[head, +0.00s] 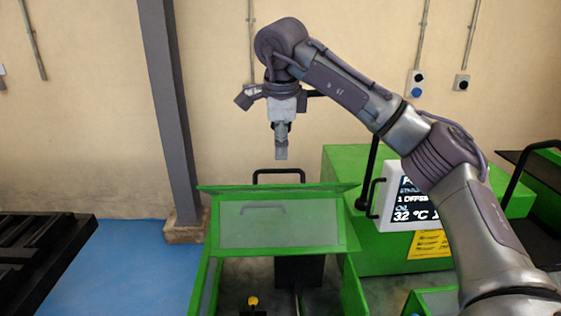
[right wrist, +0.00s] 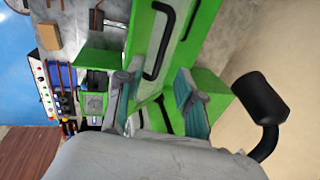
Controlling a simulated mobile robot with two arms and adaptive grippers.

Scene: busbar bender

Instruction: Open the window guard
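The window guard (head: 328,240) is a green-framed panel with a grey see-through pane, in the lower middle of the head view. A black bar handle (head: 278,172) stands above its top edge; a similar handle shows through the pane. My right gripper (head: 281,152) points down above the handle, apart from it. In the right wrist view my right gripper (right wrist: 157,97) has its two fingers spread with nothing between them. A black handle (right wrist: 160,42) on a green-framed panel lies beyond the fingers there. My left gripper is not in view.
A green machine body with a display screen (head: 413,196) stands to the right. A grey post (head: 172,100) rises left of the guard. A thick black bar (right wrist: 262,105) shows near my right gripper in the wrist view. A dark rack (head: 40,255) is at far left.

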